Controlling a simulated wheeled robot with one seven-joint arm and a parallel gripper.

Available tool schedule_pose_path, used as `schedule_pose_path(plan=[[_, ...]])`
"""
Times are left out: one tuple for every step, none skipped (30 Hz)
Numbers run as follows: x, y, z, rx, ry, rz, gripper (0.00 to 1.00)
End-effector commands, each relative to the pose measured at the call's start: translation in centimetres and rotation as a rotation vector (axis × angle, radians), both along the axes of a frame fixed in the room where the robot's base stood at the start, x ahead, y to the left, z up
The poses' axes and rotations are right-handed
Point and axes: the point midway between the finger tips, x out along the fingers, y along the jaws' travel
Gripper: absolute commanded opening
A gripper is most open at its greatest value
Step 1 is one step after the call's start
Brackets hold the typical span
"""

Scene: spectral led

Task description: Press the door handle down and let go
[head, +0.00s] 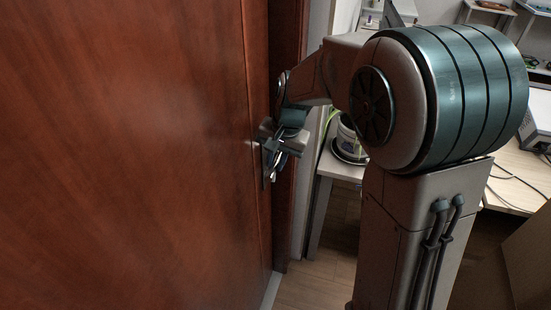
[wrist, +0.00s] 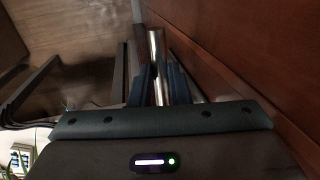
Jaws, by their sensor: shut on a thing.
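The reddish-brown wooden door (head: 120,150) fills the left of the head view and shows at the right of the wrist view (wrist: 250,50). Its metal handle (wrist: 155,45) is a shiny bar in the wrist view, running between the two dark fingers of my gripper (wrist: 158,82). In the head view my gripper (head: 285,142) is at the door's edge, over the handle, and hides most of it. My gripper is shut on the handle. The exact tilt of the handle is hard to tell.
A light table (head: 510,170) with cables and devices stands behind my arm at the right. Wooden floor (head: 318,280) shows below.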

Motion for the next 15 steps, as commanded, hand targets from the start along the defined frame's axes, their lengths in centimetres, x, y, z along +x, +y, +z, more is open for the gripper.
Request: schedule_pose_path(plan=[[0.0,0.1,-0.1,0.0,-0.009,0.002,0.0],[0.0,0.1,-0.2,-0.002,-0.014,0.002,0.0],[0.0,0.0,-0.3,-0.004,-0.023,0.003,0.0],[0.0,0.0,-0.4,-0.007,-0.031,0.002,0.0],[-0.1,0.0,-0.5,-0.01,-0.041,0.002,0.0],[-0.1,0.0,-0.6,-0.017,-0.059,0.003,0.0],[-0.1,0.0,-0.7,-0.021,-0.072,0.002,0.0],[-0.2,0.0,-0.9,-0.026,-0.087,0.002,0.0],[-0.2,0.0,-1.1,-0.034,-0.109,0.004,0.0],[-0.2,0.1,-1.2,-0.039,-0.125,0.003,0.0],[-0.2,0.1,-1.4,-0.046,-0.144,0.003,0.0],[-0.3,0.1,-1.6,-0.054,-0.167,0.003,0.0],[-0.3,0.1,-1.7,-0.06,-0.185,0.004,0.0],[-0.3,0.1,-1.8,-0.067,-0.201,0.003,0.0],[-0.3,0.1,-2.0,-0.075,-0.226,0.003,0.0]])
